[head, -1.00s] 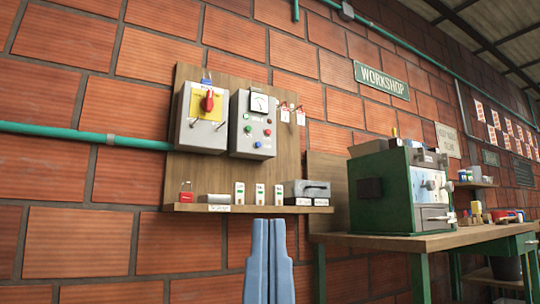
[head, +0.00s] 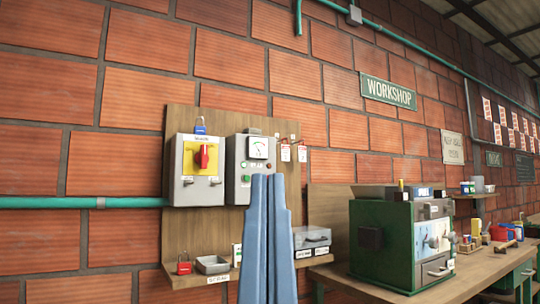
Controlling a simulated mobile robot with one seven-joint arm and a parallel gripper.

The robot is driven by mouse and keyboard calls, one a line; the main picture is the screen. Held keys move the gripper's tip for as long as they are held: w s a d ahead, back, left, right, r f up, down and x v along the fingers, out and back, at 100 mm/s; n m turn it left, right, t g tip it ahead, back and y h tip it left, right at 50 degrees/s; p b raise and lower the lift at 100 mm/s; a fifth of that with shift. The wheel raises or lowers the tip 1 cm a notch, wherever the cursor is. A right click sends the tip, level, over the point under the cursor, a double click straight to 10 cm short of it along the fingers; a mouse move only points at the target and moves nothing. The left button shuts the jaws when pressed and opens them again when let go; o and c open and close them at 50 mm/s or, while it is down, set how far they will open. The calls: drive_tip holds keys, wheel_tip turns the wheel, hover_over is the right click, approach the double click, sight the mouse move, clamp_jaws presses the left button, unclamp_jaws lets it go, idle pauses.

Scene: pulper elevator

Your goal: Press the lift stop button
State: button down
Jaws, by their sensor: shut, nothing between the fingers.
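The grey control box (head: 237,185) with a dial gauge (head: 258,147) hangs on a wooden board on the brick wall. A green button (head: 244,164) and a small dark red button (head: 269,165) show on its face. My gripper (head: 267,178) is shut and empty, pointing up. In the picture its fingertips overlap the lower right of the box and hide the lower buttons there. I cannot read which button is the lift stop, nor tell whether the fingertips touch the box.
Left of it is a grey switch box (head: 187,188) with a red rotary handle (head: 202,157) on yellow. Red tags (head: 285,152) hang at right. Below, a shelf (head: 200,281) holds a red padlock (head: 184,265) and a tray (head: 212,264). A green machine (head: 385,245) stands on the bench.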

wheel_tip(320, 180, up, 29)
drive_tip(key=p, duration=2.6)
drive_tip(key=shift+r+p, duration=0.15)
drive_tip(key=shift+p, duration=0.2)
